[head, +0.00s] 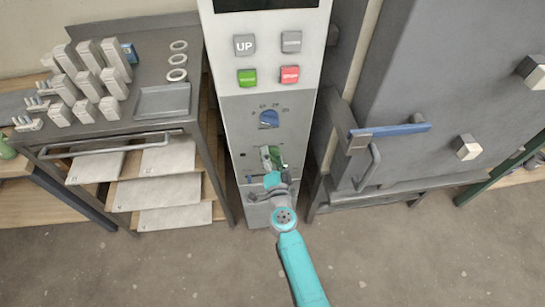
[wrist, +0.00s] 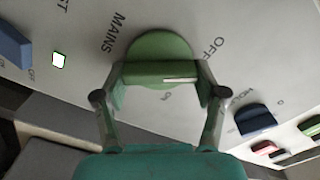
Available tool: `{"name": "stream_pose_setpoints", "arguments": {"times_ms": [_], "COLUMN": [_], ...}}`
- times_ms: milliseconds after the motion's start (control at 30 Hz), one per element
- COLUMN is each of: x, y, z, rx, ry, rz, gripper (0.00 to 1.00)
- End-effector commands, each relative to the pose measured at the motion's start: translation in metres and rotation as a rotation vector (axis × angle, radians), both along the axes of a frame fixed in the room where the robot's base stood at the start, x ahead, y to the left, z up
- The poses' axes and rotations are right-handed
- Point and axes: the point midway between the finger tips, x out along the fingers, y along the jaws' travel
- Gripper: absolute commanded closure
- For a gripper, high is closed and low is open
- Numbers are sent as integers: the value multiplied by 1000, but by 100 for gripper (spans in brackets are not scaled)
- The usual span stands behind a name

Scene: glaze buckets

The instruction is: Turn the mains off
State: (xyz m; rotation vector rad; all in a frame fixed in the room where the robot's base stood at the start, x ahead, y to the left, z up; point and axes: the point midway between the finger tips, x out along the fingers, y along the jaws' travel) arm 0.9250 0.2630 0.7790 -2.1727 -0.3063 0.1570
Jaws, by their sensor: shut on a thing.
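The mains switch is a round green knob (wrist: 160,45) with a raised bar across it, on a pale panel lettered MAINS and OFF. It also shows low on the grey control column in the head view (head: 265,155). My gripper (wrist: 160,76) is shut on the knob's bar, one finger at each end. In the head view my gripper (head: 275,172) covers part of the knob. In the wrist view the bar lies level, and a white line on it runs toward its right end. OFF is printed above right of the knob. A small label below it is hard to read.
A lit indicator (wrist: 59,60) and blue switch (wrist: 12,46) are left of the knob; a dark blue control (wrist: 255,120) is right. Above are a blue dial (head: 268,118) and UP button (head: 244,45). A grey cabinet (head: 440,90) and loaded table (head: 120,120) flank the column.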

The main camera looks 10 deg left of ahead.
Motion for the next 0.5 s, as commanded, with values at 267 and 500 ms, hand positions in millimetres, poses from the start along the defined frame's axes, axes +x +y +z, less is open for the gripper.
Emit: {"name": "stream_pose_setpoints", "arguments": {"times_ms": [267, 500], "x": [-1, -1], "y": [1, 1], "z": [-1, 0], "rx": [-126, -170], "ry": [-34, -47], "rz": [1, 1], "gripper": [64, 64]}}
